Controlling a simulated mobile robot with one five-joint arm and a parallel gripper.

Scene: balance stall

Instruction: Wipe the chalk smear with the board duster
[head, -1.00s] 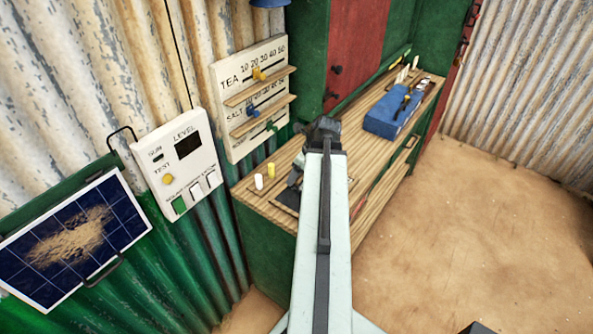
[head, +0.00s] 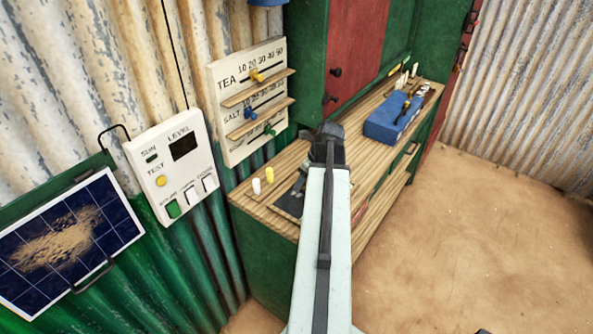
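A dark flat slate (head: 287,205) lies on the wooden counter beside the chalk pieces, partly hidden by my arm. I cannot make out a chalk smear on the part that shows. No board duster can be made out; my arm hides part of the counter. My gripper (head: 300,184) seems to be the dark shape low over the slate, mostly hidden behind my arm. I cannot see whether its fingers are open or hold anything.
A white chalk (head: 256,187) and a yellow chalk (head: 269,175) stand on the counter (head: 375,190). A blue box (head: 385,128) sits farther back. A dusty dark panel (head: 65,245), a switch box (head: 172,165) and a slider board (head: 250,100) are at the wall.

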